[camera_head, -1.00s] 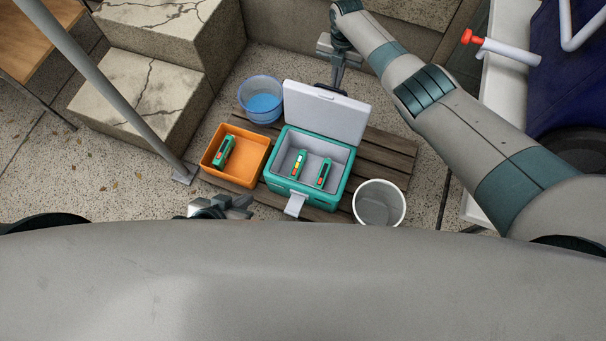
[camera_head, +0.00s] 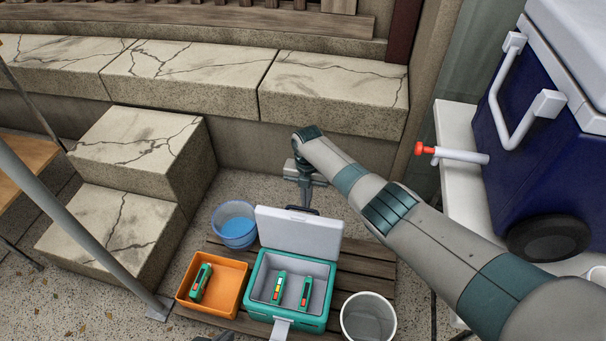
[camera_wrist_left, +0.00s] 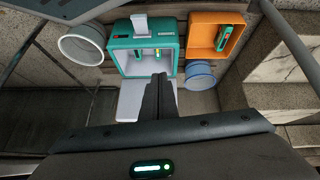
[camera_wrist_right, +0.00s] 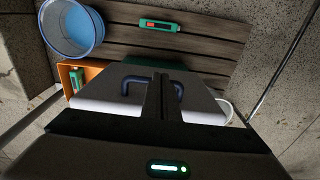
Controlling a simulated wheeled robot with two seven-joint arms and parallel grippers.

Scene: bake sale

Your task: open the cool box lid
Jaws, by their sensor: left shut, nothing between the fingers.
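The teal cool box (camera_head: 318,322) sits on the slatted board with its white lid (camera_head: 298,234) standing open at the back. Two green items with coloured displays lie inside. A pale latch (camera_head: 281,328) is on its front. My right gripper (camera_head: 306,200) is behind the lid's top edge, near the dark handle; contact is unclear. Its fingers look shut in the right wrist view (camera_wrist_right: 163,92). My left gripper (camera_head: 214,338) barely shows at the bottom edge. In the left wrist view (camera_wrist_left: 160,88) it is shut and empty, with the cool box and lid beyond.
An orange tray (camera_head: 232,278) with a green item and a blue bucket (camera_head: 234,215) stand left of the cool box. A white bin (camera_head: 367,325) is to its right. Another green item (camera_wrist_right: 160,25) lies on the board. Stone steps rise left; a large blue cooler (camera_head: 500,130) stands right.

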